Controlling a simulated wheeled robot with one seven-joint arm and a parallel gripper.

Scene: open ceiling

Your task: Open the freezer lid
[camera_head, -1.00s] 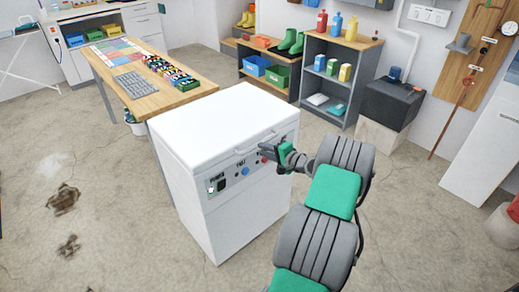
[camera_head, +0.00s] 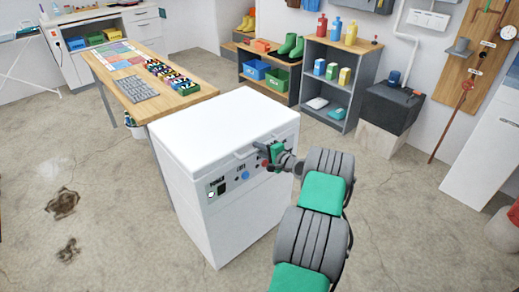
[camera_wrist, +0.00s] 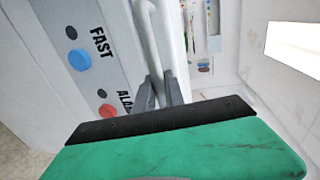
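The white chest freezer (camera_head: 235,215) stands in the middle of the head view. Its lid (camera_head: 215,125) is down and flat. The lid's white bar handle (camera_wrist: 147,30) runs along the front edge and comes down to my fingers in the wrist view. My gripper (camera_head: 264,150) is at the right part of the handle, at the freezer's front. In the wrist view, the two dark fingers of my gripper (camera_wrist: 160,92) stand apart, with the handle bar reaching between their tips. Contact with the bar is not clear. The green gripper body hides the finger bases.
The freezer's front panel (camera_wrist: 75,50) with knobs lies close beside my fingers. A wooden table (camera_head: 190,98) stands behind the freezer to the left. Shelves (camera_head: 335,85) and a dark box (camera_head: 390,108) stand by the wall. The floor at the left and right is open.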

